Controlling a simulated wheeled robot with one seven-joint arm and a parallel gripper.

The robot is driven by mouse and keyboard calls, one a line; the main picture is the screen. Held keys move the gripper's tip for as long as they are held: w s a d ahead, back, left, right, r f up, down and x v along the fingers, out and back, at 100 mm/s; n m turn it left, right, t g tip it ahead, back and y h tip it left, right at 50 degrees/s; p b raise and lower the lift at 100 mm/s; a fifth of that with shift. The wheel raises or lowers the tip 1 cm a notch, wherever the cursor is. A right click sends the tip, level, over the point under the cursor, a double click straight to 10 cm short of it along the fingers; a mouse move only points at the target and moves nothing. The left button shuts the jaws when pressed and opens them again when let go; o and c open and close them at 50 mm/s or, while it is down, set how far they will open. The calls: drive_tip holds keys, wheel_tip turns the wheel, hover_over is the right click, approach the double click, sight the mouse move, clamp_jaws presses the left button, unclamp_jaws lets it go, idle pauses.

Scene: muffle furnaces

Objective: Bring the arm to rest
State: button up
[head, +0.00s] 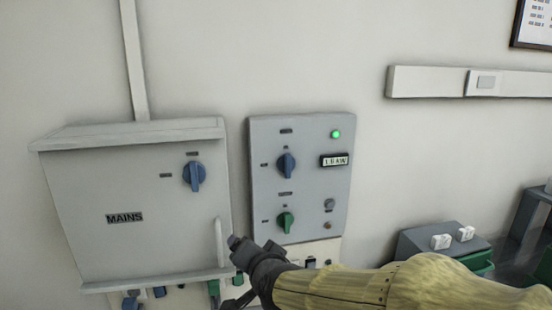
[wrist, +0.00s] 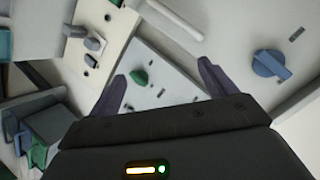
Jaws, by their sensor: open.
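My arm reaches in from the lower right of the head view, and my gripper (head: 238,244) is in front of the wall, between the mains box (head: 90,245) and the lower part of the control panel (head: 320,205). In the wrist view my gripper (wrist: 160,82) has its two dark fingers spread apart with nothing between them. The panel's green knob (wrist: 139,77) shows beyond the gap between the fingers. I cannot tell whether the gripper touches the mains box's handle (head: 219,240) beside it.
The mains box carries a blue knob (head: 194,176). The panel has another blue knob (head: 286,164), a lit green lamp (head: 336,134) and a small display (head: 334,160). A grey box (head: 415,240) with white sockets stands at the right.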

drive_tip(key=s+d+f+n+g+h+p, duration=0.2)
drive_tip(key=s+d+f+g, duration=0.2)
drive_tip(key=d, duration=0.6)
drive_tip(key=s+d+f+n+g+h+p, duration=0.2)
drive_tip(key=s+d+f+g, duration=0.3)
drive_tip(key=s+d+f, duration=0.3)
drive_tip(key=d+f+n, duration=0.1)
drive_tip(key=d, duration=0.1)
drive_tip(key=shift+d+f, duration=0.25)
drive_tip(key=shift+d, duration=0.05)
drive_tip(key=shift+w, duration=0.1)
